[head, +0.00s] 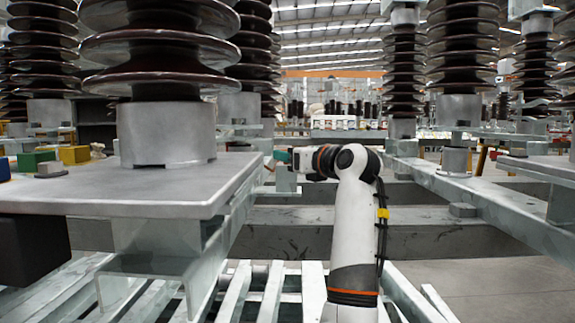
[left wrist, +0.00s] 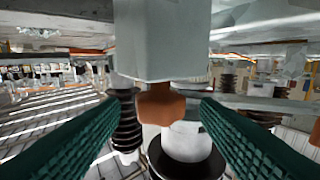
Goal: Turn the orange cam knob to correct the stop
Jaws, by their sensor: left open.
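The orange cam knob (left wrist: 161,104) shows in the left wrist view, under a pale grey block (left wrist: 162,40). My left gripper (left wrist: 158,107) is open, with one green ridged finger on each side of the knob. A gap shows between each fingertip and the knob; I cannot tell how deep the knob sits between them. In the head view my left gripper (head: 283,157) points left beside the right edge of a grey metal plate (head: 100,190). The knob is too small there to make out clearly. The stop cannot be told apart. My right gripper is not in view.
Large brown ribbed insulators (head: 160,50) stand on the plate and on frames around. A green block (head: 36,160) and a yellow block (head: 75,155) lie on the plate at the left. Grey beams (head: 290,240) cross below my arm. Open floor shows at the lower right.

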